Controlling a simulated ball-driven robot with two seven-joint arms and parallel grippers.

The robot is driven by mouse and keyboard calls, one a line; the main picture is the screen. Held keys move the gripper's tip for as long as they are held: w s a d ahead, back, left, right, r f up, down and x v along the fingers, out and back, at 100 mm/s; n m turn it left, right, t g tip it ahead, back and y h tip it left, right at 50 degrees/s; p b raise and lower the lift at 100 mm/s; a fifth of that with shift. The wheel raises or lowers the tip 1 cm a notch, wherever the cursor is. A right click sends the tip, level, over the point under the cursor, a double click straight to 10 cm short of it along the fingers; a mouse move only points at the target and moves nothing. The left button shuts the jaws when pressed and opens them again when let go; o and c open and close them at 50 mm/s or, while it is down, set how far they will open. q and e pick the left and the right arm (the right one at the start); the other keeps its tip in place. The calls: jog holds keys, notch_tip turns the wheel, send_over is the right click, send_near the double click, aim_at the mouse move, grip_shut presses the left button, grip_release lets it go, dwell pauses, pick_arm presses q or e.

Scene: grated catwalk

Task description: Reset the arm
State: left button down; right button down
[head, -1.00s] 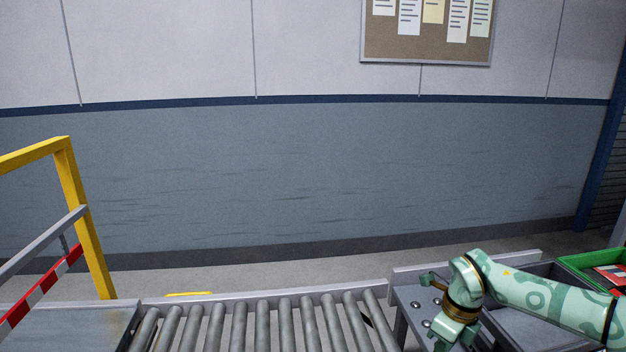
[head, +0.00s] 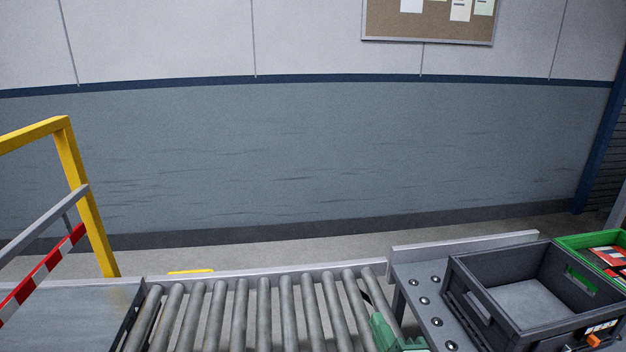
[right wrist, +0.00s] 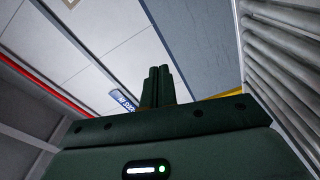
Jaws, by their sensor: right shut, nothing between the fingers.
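My right gripper (right wrist: 158,72) shows in the right wrist view with its two dark green fingers together and nothing between them. In the head view only a small pale green piece of my right gripper or arm (head: 385,334) shows at the bottom edge, in front of the right end of the rollers. The rest of my right arm is out of the head view. My left gripper is in neither view.
A roller conveyor (head: 245,315) spans the bottom of the head view. To its right is a ball-studded plate (head: 425,285), then an empty grey crate (head: 463,280) and a green crate (head: 575,240). A yellow railing (head: 85,200) stands at left.

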jog(key=s+d+f+m+g+h, duration=0.45)
jog(key=s+d+f+g, duration=0.2)
jog(key=s+d, duration=0.3)
jog(key=s+d+f+m+g+h, duration=0.45)
jog(key=s+d+f, duration=0.25)
jog(key=s+d, duration=0.25)
jog(key=s+a+f+m+g+y, duration=0.1)
jog(key=s+a+f+g+y, duration=0.15)
jog(key=f, duration=0.95)
jog(key=s+a+f+g+y, duration=0.1)
jog(key=s+a+f, duration=0.25)
jog(key=f, duration=0.95)
jog(key=s+f+m+g+y, duration=0.1)
jog(key=s+f, duration=0.7)
jog(key=s, duration=0.2)
jog(key=s+f+m+g, duration=0.2)
jog(key=s+f, duration=0.5)
jog(key=s, duration=0.3)
jog(key=shift+s+d+f+y, duration=0.35)
jog(key=shift+d+f, duration=0.05)
jog(key=shift+d, duration=0.05)
